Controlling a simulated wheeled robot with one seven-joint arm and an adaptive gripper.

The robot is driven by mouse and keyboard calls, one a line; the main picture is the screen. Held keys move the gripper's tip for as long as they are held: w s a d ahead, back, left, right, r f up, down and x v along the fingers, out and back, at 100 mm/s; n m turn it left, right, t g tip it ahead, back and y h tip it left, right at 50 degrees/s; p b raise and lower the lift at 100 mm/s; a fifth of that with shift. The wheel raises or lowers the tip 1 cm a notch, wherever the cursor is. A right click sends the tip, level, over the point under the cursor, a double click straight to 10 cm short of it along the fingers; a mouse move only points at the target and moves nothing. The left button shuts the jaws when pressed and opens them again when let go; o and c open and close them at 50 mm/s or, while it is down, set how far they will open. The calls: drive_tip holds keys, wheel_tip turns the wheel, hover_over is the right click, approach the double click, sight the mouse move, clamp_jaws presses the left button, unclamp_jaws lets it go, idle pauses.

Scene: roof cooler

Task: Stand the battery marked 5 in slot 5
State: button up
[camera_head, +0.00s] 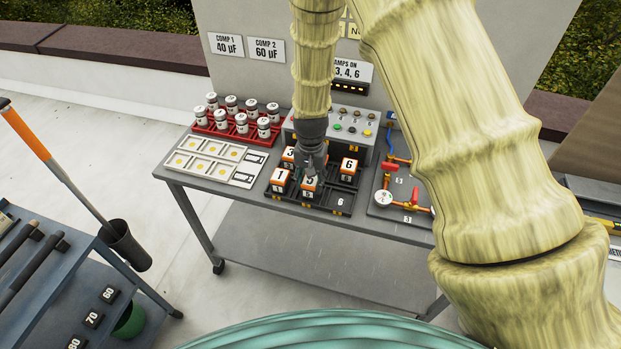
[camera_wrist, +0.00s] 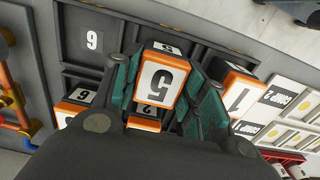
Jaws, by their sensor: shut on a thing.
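The battery marked 5 (camera_head: 310,184) is a block with an orange-edged white top. My gripper (camera_head: 313,167) is shut on it, with teal finger pads on its sides in the wrist view (camera_wrist: 160,82). The battery is upright at the front middle compartment of the dark battery tray (camera_head: 325,209).
Battery 1 (camera_head: 279,179) stands front left, battery 3 (camera_head: 288,155) back left and battery 6 (camera_head: 348,168) back right. Another battery (camera_wrist: 145,108) sits behind the held one. Slot 6 (camera_wrist: 91,40) is empty. Red capacitor racks (camera_head: 232,130) and a valve panel (camera_head: 405,195) flank the tray.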

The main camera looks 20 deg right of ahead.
sight(310, 180)
drive_tip(key=shift+f, duration=0.15)
drive_tip(key=shift+f, duration=0.2)
drive_tip(key=o, duration=1.3)
drive_tip(key=shift+s, duration=0.1)
drive_tip(key=shift+c, duration=0.2)
drive_tip(key=shift+r, duration=0.25)
wheel_tip(310, 180, up, 12)
drive_tip(key=b, duration=0.4)
